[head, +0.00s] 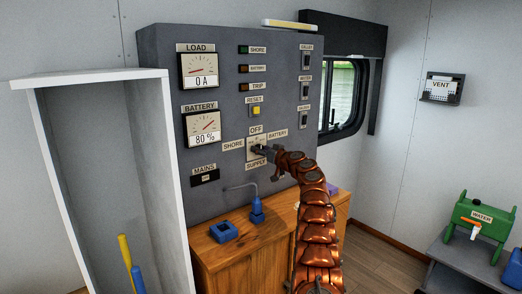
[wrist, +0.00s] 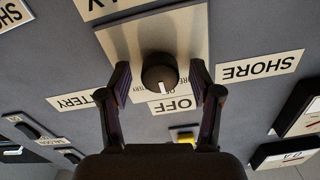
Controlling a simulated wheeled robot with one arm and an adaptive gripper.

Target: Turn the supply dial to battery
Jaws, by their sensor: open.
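The supply dial is a round black knob (wrist: 160,72) on a pale square plate (wrist: 190,25) in the wrist view, which shows the panel upside down. Its white mark points toward the OFF label (wrist: 171,104). The BATTERY label (wrist: 75,100) is left of it there and the SHORE label (wrist: 260,66) right. In the head view BATTERY (head: 278,136) is to the right of the dial plate (head: 252,141). My gripper (wrist: 160,78) is open, one finger on each side of the knob, with visible gaps. In the head view my gripper (head: 266,151) partly covers the dial.
The dark panel (head: 222,110) also carries meters, lamps, a yellow reset button (head: 256,110) and several switches on the right. A wooden cabinet (head: 240,262) below bears a blue socket (head: 223,232) and a blue plug (head: 257,212). A white-edged partition (head: 165,170) stands at left.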

